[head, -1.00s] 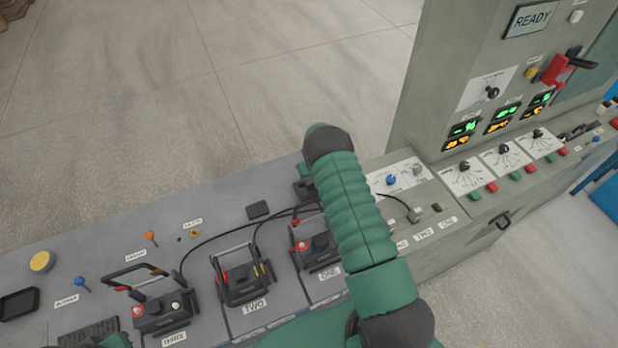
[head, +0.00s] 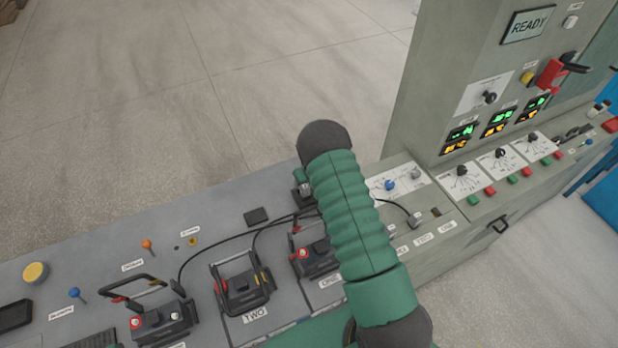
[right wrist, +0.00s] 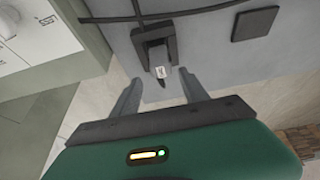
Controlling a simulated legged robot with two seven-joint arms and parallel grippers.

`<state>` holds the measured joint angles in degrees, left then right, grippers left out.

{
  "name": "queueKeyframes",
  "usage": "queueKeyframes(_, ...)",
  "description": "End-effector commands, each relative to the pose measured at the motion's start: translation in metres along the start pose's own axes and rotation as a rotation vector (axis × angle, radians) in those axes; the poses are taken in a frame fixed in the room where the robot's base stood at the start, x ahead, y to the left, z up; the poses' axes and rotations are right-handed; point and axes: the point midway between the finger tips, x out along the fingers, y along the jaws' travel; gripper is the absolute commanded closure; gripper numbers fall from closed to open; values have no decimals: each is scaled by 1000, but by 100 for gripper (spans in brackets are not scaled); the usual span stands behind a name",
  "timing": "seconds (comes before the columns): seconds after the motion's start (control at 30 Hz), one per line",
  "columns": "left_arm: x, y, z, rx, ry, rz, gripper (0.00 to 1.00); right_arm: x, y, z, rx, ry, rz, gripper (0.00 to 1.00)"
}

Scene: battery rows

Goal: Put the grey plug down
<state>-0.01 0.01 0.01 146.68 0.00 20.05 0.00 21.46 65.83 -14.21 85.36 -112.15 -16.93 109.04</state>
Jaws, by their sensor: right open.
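A small grey plug (right wrist: 159,71) with a white tag sits at a dark holder (right wrist: 155,40) near the bench edge in the right wrist view. Whether it is fully seated I cannot tell. My right gripper (right wrist: 159,77) is open, its two fingers apart on either side of the plug's near end, with visible gaps. In the head view the dark holder (head: 303,194) shows partly beside my green right arm, which hides the gripper and most of this spot. My left gripper is not in view.
Chargers labelled TWO (head: 243,287), ONE (head: 312,252) and THREE (head: 160,318) stand on the grey bench with black cables. A cabled grey connector (head: 413,221) sits on the console at right. A flat black pad (head: 256,216) lies near the bench's far edge.

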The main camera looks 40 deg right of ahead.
Motion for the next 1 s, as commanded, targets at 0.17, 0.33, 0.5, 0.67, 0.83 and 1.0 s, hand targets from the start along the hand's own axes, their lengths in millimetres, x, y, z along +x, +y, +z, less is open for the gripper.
queueKeyframes(0.17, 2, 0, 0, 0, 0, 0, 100, -46, 0, -1, 1, 3, -1, 48)
queueKeyframes(0.33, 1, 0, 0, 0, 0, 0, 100, -69, 2, 0, 0, 1, -2, 48)
queueKeyframes(0.5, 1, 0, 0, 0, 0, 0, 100, -101, -26, -23, -9, 94, -4, 48)
queueKeyframes(0.67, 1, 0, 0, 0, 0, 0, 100, -179, -87, -25, -39, 194, 46, 48)
queueKeyframes(0.83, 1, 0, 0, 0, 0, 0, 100, -253, -154, 70, -144, 45, 39, 48)
queueKeyframes(1.0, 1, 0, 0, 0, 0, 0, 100, -293, -194, 161, -264, -119, -61, 48)
